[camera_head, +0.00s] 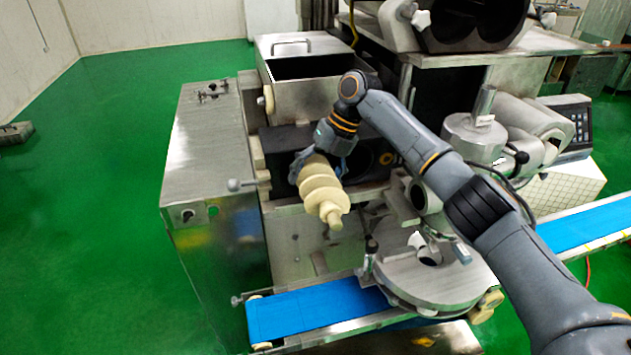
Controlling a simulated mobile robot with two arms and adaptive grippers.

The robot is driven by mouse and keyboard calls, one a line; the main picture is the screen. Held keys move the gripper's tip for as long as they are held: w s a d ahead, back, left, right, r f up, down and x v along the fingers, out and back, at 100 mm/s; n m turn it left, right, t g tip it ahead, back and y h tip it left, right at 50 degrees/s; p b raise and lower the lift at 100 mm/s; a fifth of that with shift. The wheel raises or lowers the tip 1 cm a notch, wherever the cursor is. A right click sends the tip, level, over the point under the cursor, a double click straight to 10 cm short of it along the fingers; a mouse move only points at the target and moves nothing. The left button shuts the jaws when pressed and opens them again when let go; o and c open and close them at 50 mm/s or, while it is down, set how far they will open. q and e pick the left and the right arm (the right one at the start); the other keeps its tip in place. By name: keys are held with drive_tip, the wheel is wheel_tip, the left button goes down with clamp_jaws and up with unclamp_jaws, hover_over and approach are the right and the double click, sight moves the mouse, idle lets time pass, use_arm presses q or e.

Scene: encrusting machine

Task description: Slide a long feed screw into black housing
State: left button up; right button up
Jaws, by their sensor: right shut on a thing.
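The feed screw (324,188) is cream-coloured with thick spiral flights. It points down toward the front, its narrow tip lowest, in front of the black housing. My right gripper (312,161) is shut on the screw's upper end, and its fingers are partly hidden by the wrist. The black housing (284,139) sits below the steel hopper, with a dark round opening partly visible to the right of my wrist. My wrist and the screw cover part of the housing's front, so I cannot tell whether the screw touches it. My left gripper is not in view.
Below are a round steel plate (435,285) and a blue conveyor (315,306). The steel hopper (305,85) is above.

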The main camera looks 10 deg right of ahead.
sight(323, 162)
drive_tip(key=shift+r, duration=0.1)
drive_tip(key=o, duration=1.5)
drive_tip(key=shift+o, duration=0.3)
drive_tip(key=shift+s, duration=0.1)
drive_tip(key=shift+p+v, duration=1.7)
drive_tip(key=shift+v, duration=0.7)
drive_tip(key=shift+p+v, duration=0.65)
drive_tip(key=shift+v, duration=0.65)
